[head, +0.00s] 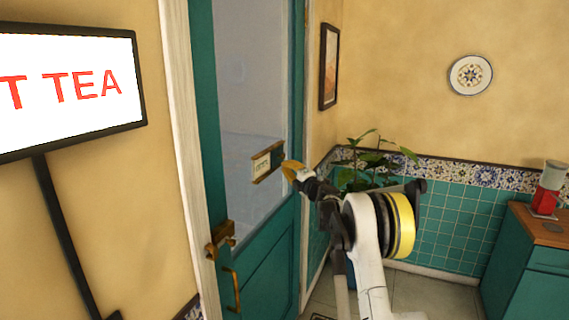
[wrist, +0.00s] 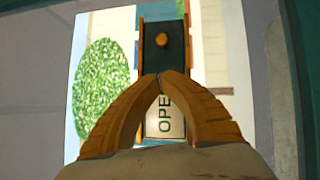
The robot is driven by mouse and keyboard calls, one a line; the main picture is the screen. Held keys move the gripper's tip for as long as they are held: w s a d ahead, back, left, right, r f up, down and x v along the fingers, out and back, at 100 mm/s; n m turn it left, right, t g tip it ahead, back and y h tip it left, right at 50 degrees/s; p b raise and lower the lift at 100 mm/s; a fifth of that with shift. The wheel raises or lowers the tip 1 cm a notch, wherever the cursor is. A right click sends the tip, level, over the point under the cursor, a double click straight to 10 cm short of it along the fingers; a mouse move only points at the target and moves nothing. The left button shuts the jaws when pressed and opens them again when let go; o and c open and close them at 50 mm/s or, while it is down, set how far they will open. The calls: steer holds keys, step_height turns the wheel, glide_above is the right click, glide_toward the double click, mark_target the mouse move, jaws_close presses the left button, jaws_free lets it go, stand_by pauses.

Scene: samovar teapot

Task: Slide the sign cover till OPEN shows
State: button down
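The small wooden-framed sign (head: 261,165) hangs on the glass of the teal door. Its dark green cover (head: 278,156) is over the right part, and a cream panel shows at left. In the wrist view the sign appears turned: the cover (wrist: 162,62) is at the top with a round brass knob (wrist: 162,41), and green letters "OPE" (wrist: 165,113) show on the cream panel below. Whether an N lies behind my fingers or under the cover, I cannot tell. My gripper (head: 287,167) is at the sign's right end; in the wrist view its orange fingertips (wrist: 160,77) meet below the knob, apart from it, holding nothing.
The teal door (head: 262,260) has a brass handle (head: 220,238) at lower left. A lit tea sign (head: 65,90) on a black post stands close at left. A potted plant (head: 372,165) is behind my arm. A teal cabinet (head: 535,260) stands at right.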

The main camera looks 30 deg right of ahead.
steer(key=shift+s+f, duration=0.2)
steer(key=shift+s, duration=0.7)
steer(key=shift+s+f, duration=0.25)
steer(key=shift+s, duration=0.6)
steer(key=shift+s+f, duration=0.2)
steer(key=shift+s, duration=0.7)
steer(key=shift+r, duration=0.1)
steer(key=s+a+r+m+h+b, duration=0.2)
steer(key=s+a+r+m+h, duration=0.2)
steer(key=r+m, duration=0.3)
steer(key=s+a+r+m+g+h+b, duration=0.25)
steer(key=s+a+m, duration=0.35)
steer(key=s, duration=0.4)
steer(key=s+a+f+m+g+y+b, duration=0.1)
steer(key=s+a+f+m+g, duration=0.1)
steer(key=s+a+f, duration=0.5)
steer(key=s+a+f+m+g+y+b, duration=0.1)
steer(key=s+a+f+g, duration=0.3)
steer(key=s, duration=1.2)
steer(key=s+a+f+m+g+y+b, duration=0.1)
steer(key=s+a+f+m+g+y, duration=0.2)
steer(key=s+a+f, duration=0.7)
step_height(320, 180, down, 4)
steer(key=shift+s+a+f+m+g+b, duration=0.1)
steer(key=shift+s+a+m+g+b, duration=0.3)
steer(key=shift+s, duration=0.55)
steer(key=shift+y, duration=0.25)
